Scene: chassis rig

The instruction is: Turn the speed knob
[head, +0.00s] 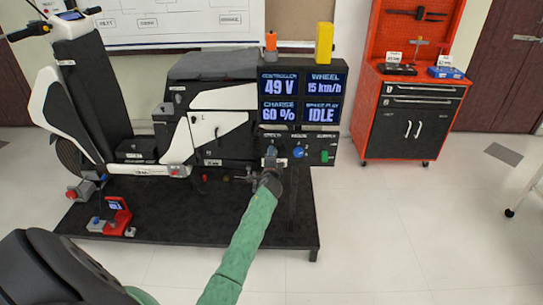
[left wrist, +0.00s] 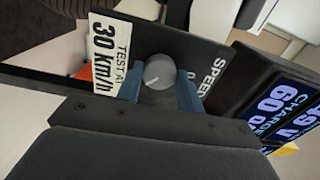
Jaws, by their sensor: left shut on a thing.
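The speed knob is a round grey dial (left wrist: 159,72) with a white pointer line, beside the lettering SPEED, in the left wrist view. My left gripper (left wrist: 160,88) has its blue fingers on either side of the knob and is shut on it. A card (left wrist: 104,52) next to it reads TEST AT 30 km/h. In the head view my left gripper (head: 270,153) is at the left end of the control panel and hides most of the knob. The display (head: 323,84) above shows WHEEL 15 km/h. My right gripper is not in view.
A blue knob (head: 298,152) and a green button (head: 324,156) sit to the right on the same panel. The white and black scooter rig (head: 220,125) stands on a dark platform (head: 180,228). A red tool cabinet (head: 411,115) stands at the right; the floor between is clear.

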